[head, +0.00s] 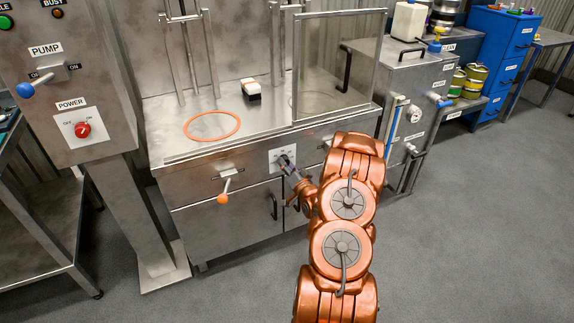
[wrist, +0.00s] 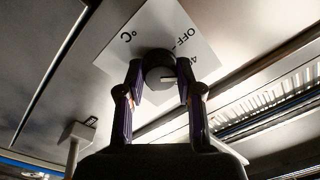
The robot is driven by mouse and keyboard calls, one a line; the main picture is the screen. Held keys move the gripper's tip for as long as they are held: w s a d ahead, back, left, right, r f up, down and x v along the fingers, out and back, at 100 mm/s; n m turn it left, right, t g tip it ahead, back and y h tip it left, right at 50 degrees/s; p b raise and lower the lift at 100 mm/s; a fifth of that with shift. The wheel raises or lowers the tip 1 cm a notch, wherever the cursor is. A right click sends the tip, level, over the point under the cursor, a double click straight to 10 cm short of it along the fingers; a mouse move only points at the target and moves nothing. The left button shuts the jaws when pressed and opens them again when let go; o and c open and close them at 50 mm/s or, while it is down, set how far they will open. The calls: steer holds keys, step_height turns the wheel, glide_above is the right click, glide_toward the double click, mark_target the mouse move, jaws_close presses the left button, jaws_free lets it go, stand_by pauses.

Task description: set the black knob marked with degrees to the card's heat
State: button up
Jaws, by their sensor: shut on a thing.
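The black knob (wrist: 157,68) sits on a white dial plate (wrist: 118,50) marked "°C", "OFF" and part of a "40". In the head view my gripper (head: 286,166) meets the white plate (head: 273,160) on the cabinet front and mostly hides the knob. I cannot make out the card with the heat in either view.
An orange-tipped lever (head: 223,193) is left of the plate. Cabinet door handles (head: 273,206) are below it. An orange ring (head: 211,126) marks the worktop. The PUMP and POWER panel (head: 70,90) stands to the left. Open grey floor (head: 480,230) lies to the right.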

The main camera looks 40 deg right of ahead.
steer(key=o, duration=1.2)
steer(key=shift+c, duration=0.2)
steer(key=v, duration=1.2)
